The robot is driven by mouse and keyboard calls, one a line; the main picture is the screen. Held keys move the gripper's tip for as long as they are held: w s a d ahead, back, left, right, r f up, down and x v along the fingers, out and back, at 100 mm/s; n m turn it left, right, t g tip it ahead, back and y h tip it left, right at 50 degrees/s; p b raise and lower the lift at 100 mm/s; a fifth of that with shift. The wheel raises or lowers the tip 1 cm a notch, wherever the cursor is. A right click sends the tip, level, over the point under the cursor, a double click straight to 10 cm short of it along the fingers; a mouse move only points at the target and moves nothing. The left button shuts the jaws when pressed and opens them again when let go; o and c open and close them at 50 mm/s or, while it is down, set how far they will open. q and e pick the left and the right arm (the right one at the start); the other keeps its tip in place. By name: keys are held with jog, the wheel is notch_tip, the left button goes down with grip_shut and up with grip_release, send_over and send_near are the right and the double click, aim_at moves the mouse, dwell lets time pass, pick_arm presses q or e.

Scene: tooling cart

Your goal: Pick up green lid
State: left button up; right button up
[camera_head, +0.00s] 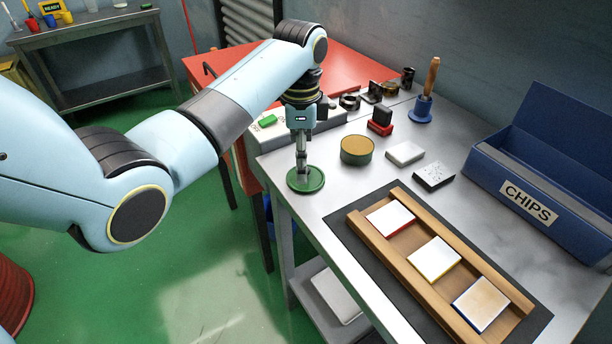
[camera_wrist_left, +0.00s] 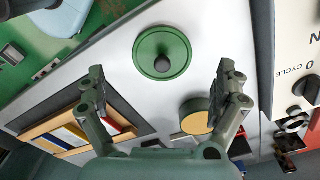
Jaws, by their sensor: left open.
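The green lid (camera_head: 309,187), a round disc with a dark knob, lies flat on the metal bench top near its left edge. My left gripper (camera_head: 302,170) points down over the lid in the head view and partly covers it. In the left wrist view the lid (camera_wrist_left: 150,45) shows whole, with its knob roughly midway between the fingers of my left gripper (camera_wrist_left: 163,72). These fingers are spread wide with nothing between them. I cannot tell the exact height of the fingertips above the lid. My right gripper is not in view.
A round green tin (camera_head: 357,155) with a tan top stands right of the lid. A wooden rack (camera_head: 400,252) with several coloured-edged tiles lies at the front on a dark mat. A blue CHIPS box (camera_head: 528,198) stands at right. A grey control box (camera_head: 268,130) is behind the gripper.

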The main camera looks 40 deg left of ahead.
pick_arm(q)
jog(key=f, duration=0.5)
jog(key=shift+w, duration=0.25)
jog(key=c, duration=1)
jog(key=shift+r, duration=0.2)
